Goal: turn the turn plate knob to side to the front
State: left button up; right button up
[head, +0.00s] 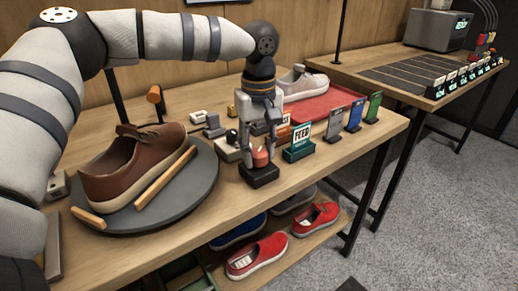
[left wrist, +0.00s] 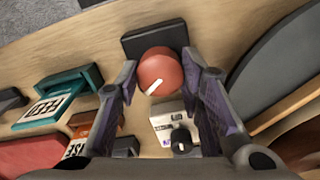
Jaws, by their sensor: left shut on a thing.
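A red round knob (head: 261,158) stands on a black base (head: 259,175) at the table's front edge. My left gripper (head: 261,150) reaches down over it from above, with one finger on each side, shut on the knob. In the left wrist view the knob (left wrist: 163,68) sits between the two fingers (left wrist: 163,85), and its white pointer mark slants toward the lower left. The dark round turn plate (head: 195,195) is to the left of the gripper and carries a brown shoe (head: 130,172), seen from its side. My right gripper is not in view.
A green "FEED" sign (head: 300,142) stands close to the right of the gripper. A white box with a black knob (left wrist: 180,138) is behind the red one. Wooden bars (head: 165,177) lie on the plate. A red tray (head: 325,103) holds a light shoe. More shoes (head: 257,256) sit on the lower shelf.

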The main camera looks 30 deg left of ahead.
aim_at(259, 152)
pick_arm(q)
jog(key=m, duration=0.5)
jog(key=shift+m, duration=0.6)
dwell(0.4)
jog(key=o, duration=1.2)
notch_tip(259, 152, up, 12)
